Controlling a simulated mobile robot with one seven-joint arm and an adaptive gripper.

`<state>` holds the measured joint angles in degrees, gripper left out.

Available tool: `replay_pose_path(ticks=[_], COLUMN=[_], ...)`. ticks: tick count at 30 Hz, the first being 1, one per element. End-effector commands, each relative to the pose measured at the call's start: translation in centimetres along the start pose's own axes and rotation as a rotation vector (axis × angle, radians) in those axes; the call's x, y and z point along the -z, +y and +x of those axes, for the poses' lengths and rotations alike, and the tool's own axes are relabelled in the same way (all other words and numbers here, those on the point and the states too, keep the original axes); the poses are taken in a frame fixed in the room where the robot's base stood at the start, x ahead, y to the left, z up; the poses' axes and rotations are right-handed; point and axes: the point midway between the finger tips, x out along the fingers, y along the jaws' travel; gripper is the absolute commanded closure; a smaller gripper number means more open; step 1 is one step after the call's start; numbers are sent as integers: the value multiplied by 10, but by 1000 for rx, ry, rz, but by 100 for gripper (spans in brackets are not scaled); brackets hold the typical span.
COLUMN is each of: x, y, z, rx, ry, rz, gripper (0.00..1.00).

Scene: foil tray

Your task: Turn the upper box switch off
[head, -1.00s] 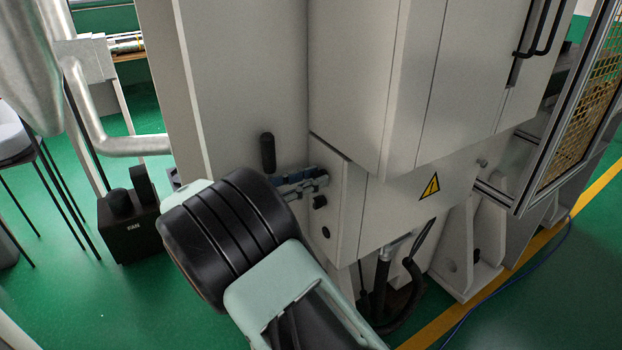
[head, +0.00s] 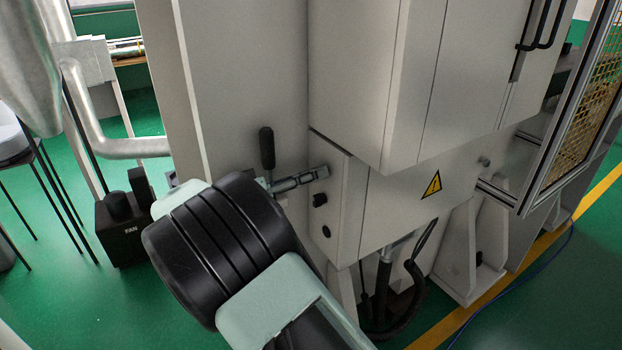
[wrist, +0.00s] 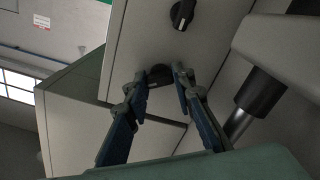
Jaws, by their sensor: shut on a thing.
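The grey switch box (head: 348,215) hangs below the big cabinet. Its left side face carries dark rotary knobs. A middle knob (head: 320,200) and a lower knob (head: 326,231) show in the head view. My gripper (head: 322,172) reaches in from the left, its fingertips at the face just above the middle knob. In the wrist view my gripper (wrist: 160,74) has its two fingers on either side of a dark knob, the upper switch (wrist: 159,72), shut on it. Fingers hide that knob in the head view. Another knob (wrist: 182,14) sits free nearby, its pointer tilted.
A lever with a black handle (head: 267,148) stands close to my fingers; a black grip also shows at the right in the wrist view (wrist: 260,92). The cabinet (head: 360,80) overhangs the box. Hoses (head: 383,285) hang below it.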

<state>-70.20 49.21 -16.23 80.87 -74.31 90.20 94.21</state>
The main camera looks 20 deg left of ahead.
Motion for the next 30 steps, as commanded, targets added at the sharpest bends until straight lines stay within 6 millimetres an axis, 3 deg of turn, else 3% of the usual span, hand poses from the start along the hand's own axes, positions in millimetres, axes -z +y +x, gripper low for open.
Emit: replay_pose_path(ticks=[18, 30], x=[1, 0], y=[1, 1], z=[0, 0], rx=[0, 0], ry=[-1, -1], rz=[-585, -880], gripper=[100, 100])
